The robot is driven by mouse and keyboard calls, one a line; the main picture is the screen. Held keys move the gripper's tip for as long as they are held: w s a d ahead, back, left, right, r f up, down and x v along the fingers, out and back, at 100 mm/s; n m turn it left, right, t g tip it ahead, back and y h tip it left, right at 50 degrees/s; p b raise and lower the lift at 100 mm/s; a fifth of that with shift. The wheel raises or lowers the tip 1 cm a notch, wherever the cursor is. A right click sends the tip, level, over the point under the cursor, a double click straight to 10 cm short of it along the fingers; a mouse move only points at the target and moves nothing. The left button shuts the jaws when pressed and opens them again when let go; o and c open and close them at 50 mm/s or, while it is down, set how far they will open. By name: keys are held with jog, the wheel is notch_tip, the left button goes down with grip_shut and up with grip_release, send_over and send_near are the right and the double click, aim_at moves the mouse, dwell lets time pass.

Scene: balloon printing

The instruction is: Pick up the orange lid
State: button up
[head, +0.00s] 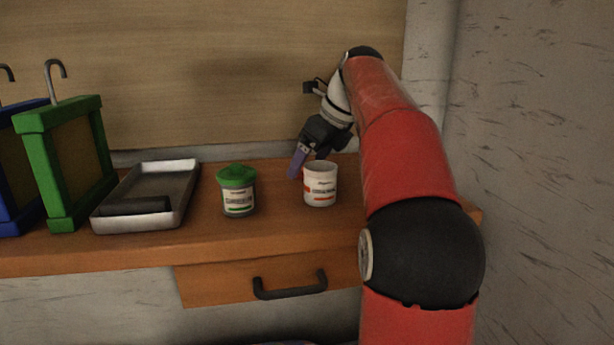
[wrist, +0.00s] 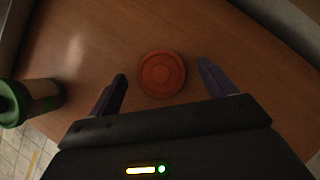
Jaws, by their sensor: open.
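The orange lid (wrist: 162,75) is a round, flat disc lying on the wooden table in the wrist view. It appears between the two fingers of my open gripper (wrist: 162,70), apart from both, with nothing held. I cannot tell how high the fingers are above it. In the head view my gripper (head: 309,165) points down at the back of the table, just behind the white jar with an orange label (head: 320,186). That jar stands upright with no lid on it.
A jar with a green lid (head: 238,190) stands left of the white jar; it also shows at the left of the wrist view (wrist: 38,98). Further left are a metal tray (head: 178,207), a green frame (head: 64,165) and a blue frame (head: 12,185). A wall stands behind.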

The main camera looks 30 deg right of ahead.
jog(key=shift+w+f, duration=0.1)
jog(key=shift+f, duration=0.05)
jog(key=c, duration=1)
